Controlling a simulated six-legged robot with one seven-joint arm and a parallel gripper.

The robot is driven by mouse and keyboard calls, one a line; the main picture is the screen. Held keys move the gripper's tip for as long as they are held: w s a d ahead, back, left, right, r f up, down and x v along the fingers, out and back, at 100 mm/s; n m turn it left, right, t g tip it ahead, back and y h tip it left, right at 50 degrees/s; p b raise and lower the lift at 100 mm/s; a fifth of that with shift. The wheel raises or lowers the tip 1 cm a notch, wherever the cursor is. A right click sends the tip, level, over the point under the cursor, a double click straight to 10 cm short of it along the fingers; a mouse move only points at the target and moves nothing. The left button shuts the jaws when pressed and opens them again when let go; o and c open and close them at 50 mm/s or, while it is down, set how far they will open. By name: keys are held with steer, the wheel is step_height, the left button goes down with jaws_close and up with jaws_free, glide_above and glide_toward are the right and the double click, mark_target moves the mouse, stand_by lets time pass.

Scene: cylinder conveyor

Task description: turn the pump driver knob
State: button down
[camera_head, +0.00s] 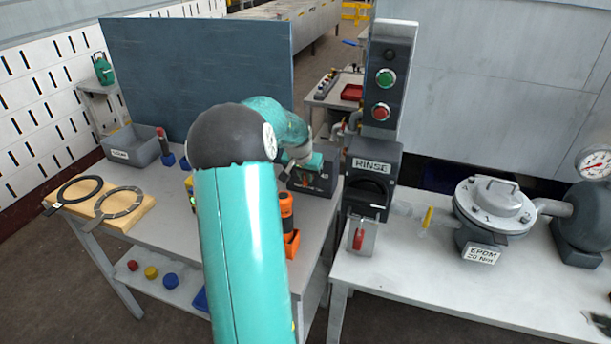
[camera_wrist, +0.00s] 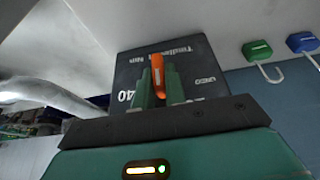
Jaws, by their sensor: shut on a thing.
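An orange knob (camera_wrist: 158,72) stands on the dark face of a box (camera_wrist: 128,68) with white lettering, seen upside down in the wrist view. My gripper (camera_wrist: 158,82) has its two green fingers on either side of the knob and is shut on it. In the head view the dark box (camera_head: 322,182) is on the left bench, just right of my gripper (camera_head: 294,170).
An orange tool (camera_head: 287,212) stands in a holder close to my arm. A grey bin (camera_head: 135,148) and a wooden board (camera_head: 100,205) with two rings are at left. The RINSE switch column (camera_head: 372,165) rises close to the box. A round lidded vessel (camera_head: 495,203) is at right.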

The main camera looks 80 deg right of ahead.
steer(key=c, duration=1.4)
jaws_free()
steer(key=shift+c, duration=0.2)
steer(key=v, duration=1.4)
steer(key=shift+f, duration=0.1)
